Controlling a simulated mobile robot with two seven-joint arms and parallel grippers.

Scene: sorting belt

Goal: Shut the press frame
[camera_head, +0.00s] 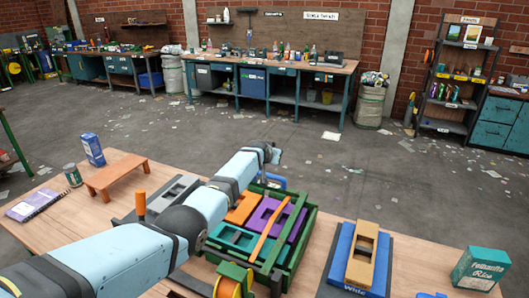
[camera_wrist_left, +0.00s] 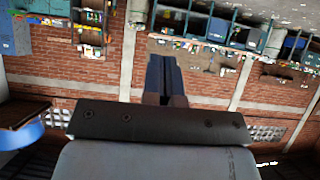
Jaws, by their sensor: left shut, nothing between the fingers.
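My left arm reaches across the table from the lower left in the head view. Its gripper (camera_head: 276,156) is raised above the far side of a green frame (camera_head: 308,222). The left wrist view shows its two dark fingers (camera_wrist_left: 164,62) together, with nothing between them. The green frame holds orange, purple and teal plates with cut-outs, and a curved orange strip lies over them. I cannot tell for sure which part is the press frame. A blue curved piece (camera_head: 272,182) shows just below the gripper. My arm hides the frame's left part. My right gripper is not in view.
A blue block marked "Wide" with a tan frame (camera_head: 362,258) stands to the right, and a teal rice box (camera_head: 481,268) beyond it. An orange stand (camera_head: 116,175), blue carton (camera_head: 92,149), can (camera_head: 72,175) and notebook (camera_head: 37,204) are at left. An orange knob (camera_head: 140,204) stands beside my arm.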

